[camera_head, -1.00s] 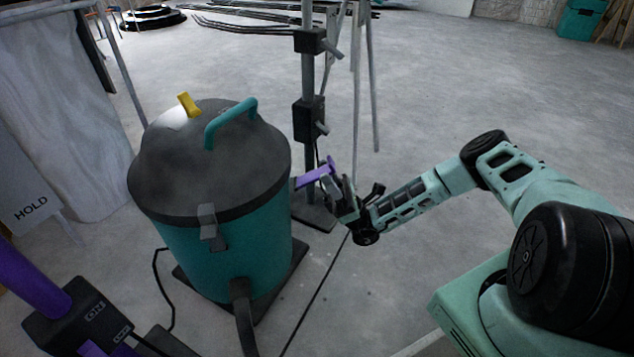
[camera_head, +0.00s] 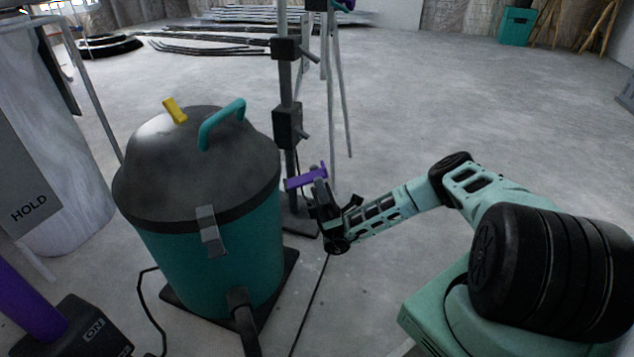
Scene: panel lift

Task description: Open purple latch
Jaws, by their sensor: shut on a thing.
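The purple latch (camera_head: 303,179) is a small bar that sticks out to the right, just past the right side of the teal drum-shaped vacuum (camera_head: 235,255) with a dark domed lid (camera_head: 195,155). My gripper (camera_head: 319,188) is at the latch's right end and shut on it. The fingers partly hide that end. The latch's left end lies close to the drum's rim and the stand behind; I cannot tell exactly where it attaches.
A dark upright stand (camera_head: 287,90) with clamp blocks rises behind the latch. A grey clip (camera_head: 209,228) is on the drum's front. A hose (camera_head: 244,318) and cables lie on the floor. A HOLD sign (camera_head: 30,205) is at left.

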